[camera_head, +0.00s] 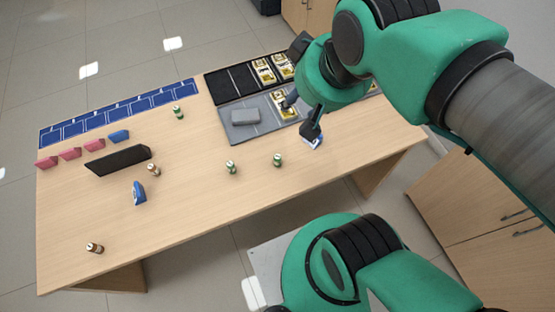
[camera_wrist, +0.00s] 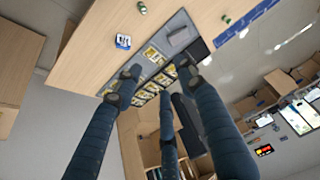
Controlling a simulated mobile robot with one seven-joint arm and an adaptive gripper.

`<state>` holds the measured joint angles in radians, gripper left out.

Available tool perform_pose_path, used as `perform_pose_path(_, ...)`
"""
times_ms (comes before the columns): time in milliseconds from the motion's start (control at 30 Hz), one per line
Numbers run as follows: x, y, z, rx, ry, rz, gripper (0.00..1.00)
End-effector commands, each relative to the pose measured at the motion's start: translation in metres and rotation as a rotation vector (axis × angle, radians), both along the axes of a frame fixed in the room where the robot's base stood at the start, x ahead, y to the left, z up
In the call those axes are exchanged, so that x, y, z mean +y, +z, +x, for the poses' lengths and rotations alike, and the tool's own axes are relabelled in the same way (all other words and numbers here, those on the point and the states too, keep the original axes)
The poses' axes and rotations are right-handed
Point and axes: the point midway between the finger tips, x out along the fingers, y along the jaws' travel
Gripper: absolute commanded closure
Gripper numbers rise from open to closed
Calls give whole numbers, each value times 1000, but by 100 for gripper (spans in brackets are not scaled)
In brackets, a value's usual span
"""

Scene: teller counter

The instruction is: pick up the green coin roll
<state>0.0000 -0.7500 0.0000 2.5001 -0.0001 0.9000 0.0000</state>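Several coin rolls stand on the wooden counter. Three look green-banded: one (camera_head: 178,112) near the blue mat, one (camera_head: 230,167) at mid-counter and one (camera_head: 277,160) to its right. Two green rolls also show in the wrist view, one (camera_wrist: 142,8) at the top and one (camera_wrist: 226,18) to its right. My gripper (camera_head: 301,117) is above the right part of the counter, up and right of the nearest green roll and apart from it. In the wrist view its fingers (camera_wrist: 160,82) are spread with nothing between them.
Two brownish rolls (camera_head: 153,169) (camera_head: 95,248) stand or lie at left. A grey tray (camera_head: 238,133) holds a grey block and yellow note bundles. A black tray (camera_head: 119,160), pink and blue bundles, and a white-blue item (camera_head: 312,142) are also there. The front counter middle is clear.

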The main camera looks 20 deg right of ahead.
Motion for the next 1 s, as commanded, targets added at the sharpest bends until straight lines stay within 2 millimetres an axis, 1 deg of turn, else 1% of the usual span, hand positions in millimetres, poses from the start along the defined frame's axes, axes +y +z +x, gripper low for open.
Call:
perform_pose_path(200,0,0,0,0,0,0,60)
perform_pose_path(233,0,0,0,0,0,0,58)
perform_pose_path(500,0,0,0,0,0,0,58)
perform_pose_path(633,0,-2,4,8,0,0,58)
perform_pose_path(767,1,-9,15,32,2,0,58)
perform_pose_path(867,1,-19,28,64,4,0,58)
perform_pose_path(1000,3,-42,51,122,7,0,58)
